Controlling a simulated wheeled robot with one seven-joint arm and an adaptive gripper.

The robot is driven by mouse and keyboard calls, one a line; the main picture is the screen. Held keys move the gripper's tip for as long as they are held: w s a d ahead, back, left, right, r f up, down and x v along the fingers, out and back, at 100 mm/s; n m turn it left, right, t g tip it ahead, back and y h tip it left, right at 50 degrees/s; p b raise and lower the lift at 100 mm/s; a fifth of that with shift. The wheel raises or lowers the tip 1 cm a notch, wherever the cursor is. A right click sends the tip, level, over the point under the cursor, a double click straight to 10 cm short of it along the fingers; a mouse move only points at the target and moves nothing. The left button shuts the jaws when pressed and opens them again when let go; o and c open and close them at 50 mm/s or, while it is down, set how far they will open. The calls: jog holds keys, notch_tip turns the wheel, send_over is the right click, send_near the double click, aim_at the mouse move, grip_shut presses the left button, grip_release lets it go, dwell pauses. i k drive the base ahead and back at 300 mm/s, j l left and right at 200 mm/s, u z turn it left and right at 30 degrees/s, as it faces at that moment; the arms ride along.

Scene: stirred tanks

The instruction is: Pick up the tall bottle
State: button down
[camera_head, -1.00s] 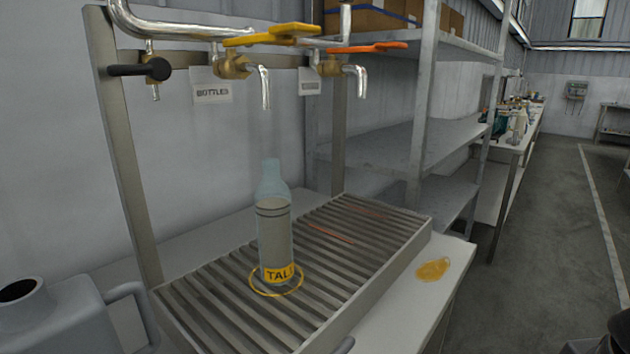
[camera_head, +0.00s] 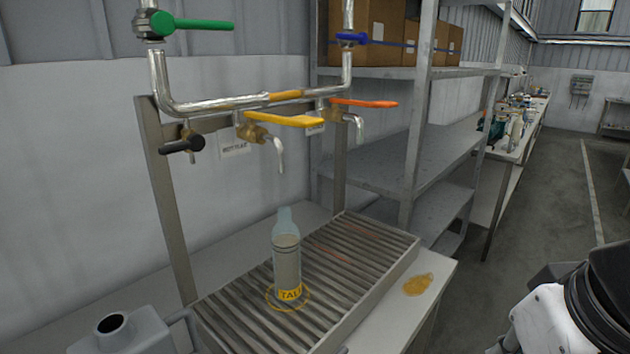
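The tall bottle (camera_head: 287,262) stands upright on a slatted metal drain rack (camera_head: 385,262). It is clear, pale blue at the neck, with greyish contents and a yellow label reading "TAL", the rest of the word being out of sight. A yellow ring marked on the rack surrounds its base. Part of my arm shows at the lower right, well apart from the bottle. My gripper's fingers are not in view.
Pipes with a yellow-handled tap (camera_head: 283,120) and an orange-handled tap (camera_head: 362,103) hang above and behind the bottle. A grey jug (camera_head: 125,335) stands at the front left. A yellow spill (camera_head: 417,285) lies on the bench right of the rack. Metal shelving (camera_head: 410,160) stands behind.

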aim_at(285, 236)
jog(key=i+j+u, duration=0.15)
jog(key=u, duration=0.3)
jog(key=i+u, duration=0.3)
jog(key=u, duration=0.15)
